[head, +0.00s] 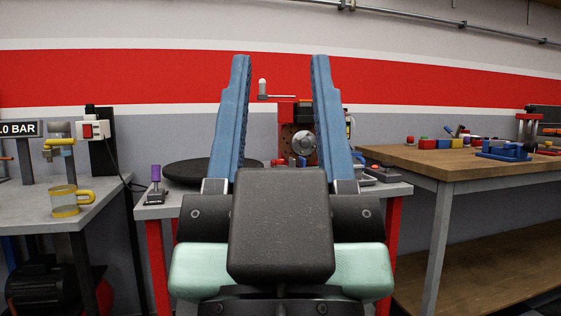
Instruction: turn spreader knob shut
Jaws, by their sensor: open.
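My gripper (281,62) stands upright in the middle of the head view, its two long blue fingers apart with nothing between them. Between the fingers, farther back, a round grey knob (303,142) shows on a dark and red device (287,112) standing on the grey table (157,210). I cannot tell for certain that this is the spreader knob. The right finger hides part of the device, and my gripper body hides what is below it. The knob is apart from the fingers.
A black round plate (190,172) and a purple-handled tool (156,180) are on the same table. A left bench holds a yellow-handled cup (64,200) and a switch box (95,130). A wooden bench (420,160) at right holds several coloured parts and a blue vise (503,151).

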